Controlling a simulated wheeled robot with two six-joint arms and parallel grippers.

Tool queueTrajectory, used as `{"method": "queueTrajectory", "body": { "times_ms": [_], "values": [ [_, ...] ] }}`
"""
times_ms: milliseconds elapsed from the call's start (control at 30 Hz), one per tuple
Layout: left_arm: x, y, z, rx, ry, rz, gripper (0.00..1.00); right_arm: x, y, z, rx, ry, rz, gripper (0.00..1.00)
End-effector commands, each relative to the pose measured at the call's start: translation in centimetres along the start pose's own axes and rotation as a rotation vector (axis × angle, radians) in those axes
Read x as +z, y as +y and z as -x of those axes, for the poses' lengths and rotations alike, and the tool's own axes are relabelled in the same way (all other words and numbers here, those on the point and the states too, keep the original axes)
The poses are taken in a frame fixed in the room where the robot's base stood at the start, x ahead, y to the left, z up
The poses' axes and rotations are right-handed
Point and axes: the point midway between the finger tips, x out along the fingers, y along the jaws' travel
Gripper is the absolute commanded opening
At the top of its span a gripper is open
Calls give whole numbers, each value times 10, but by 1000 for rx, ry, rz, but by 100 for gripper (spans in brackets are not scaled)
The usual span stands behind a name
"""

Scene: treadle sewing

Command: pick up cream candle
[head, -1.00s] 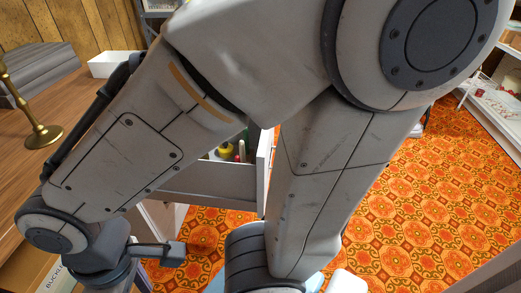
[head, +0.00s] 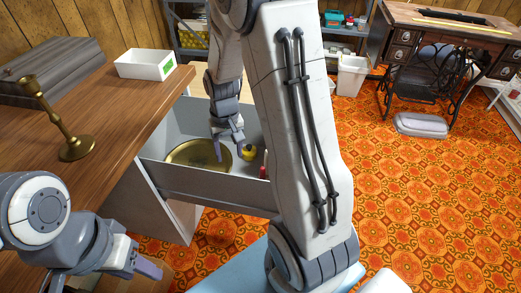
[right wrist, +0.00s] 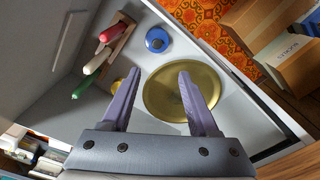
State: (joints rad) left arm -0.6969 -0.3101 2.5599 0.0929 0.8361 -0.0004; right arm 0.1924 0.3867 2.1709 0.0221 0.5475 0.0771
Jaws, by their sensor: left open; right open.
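The cream candle (right wrist: 97,62) lies in the open drawer in the right wrist view, between a red candle (right wrist: 112,32) and a green candle (right wrist: 82,88), along a wooden piece. In the head view I cannot make out the cream candle. My right gripper (head: 228,146) is open and empty over the drawer; in the right wrist view its fingers (right wrist: 158,78) point into the drawer, with the cream candle off to their left. My left gripper (head: 150,270) is open at the lower left, low beside the desk.
The open drawer (head: 225,187) also holds a round brass dish (right wrist: 160,108) and a blue round item (right wrist: 158,40). A brass candlestick (head: 75,148) and a white box (head: 145,64) stand on the desk. Patterned floor (head: 420,200) is free on the right.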

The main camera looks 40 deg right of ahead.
Motion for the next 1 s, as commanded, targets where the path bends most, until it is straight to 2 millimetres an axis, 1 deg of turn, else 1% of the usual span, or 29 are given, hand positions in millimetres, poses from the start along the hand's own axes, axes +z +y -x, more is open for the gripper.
{"method": "queueTrajectory", "body": {
  "times_ms": [33, 67, 100, 200, 300, 400, 600, 833, 1000],
  "values": [
    [-1, 1, 13, 0, 0, 0, 50, -12, 30, -4, 6, -10, -85, 60],
    [-1, 1, 16, 0, 0, 0, 50, -17, 45, -9, 9, -12, -127, 60],
    [-1, 1, 20, 0, 0, 0, 50, -23, 65, -18, 13, -16, -181, 60],
    [-1, 2, 24, 0, 0, 0, 50, -32, 102, -36, 18, -25, -281, 60],
    [-1, 2, 25, 0, 0, 0, 50, -34, 122, -48, 20, -31, -333, 60],
    [-1, 2, 22, 0, 0, 0, 50, -35, 130, -61, 21, -34, -353, 60],
    [-1, 1, 14, 0, 0, 0, 50, -33, 130, -94, 21, -36, -353, 60],
    [0, 1, 10, 0, 0, 0, 50, -34, 130, -111, 21, -33, -352, 60],
    [0, 0, 0, 0, 0, 0, 50, -35, 133, -138, 21, -35, -351, 60]
  ]
}}
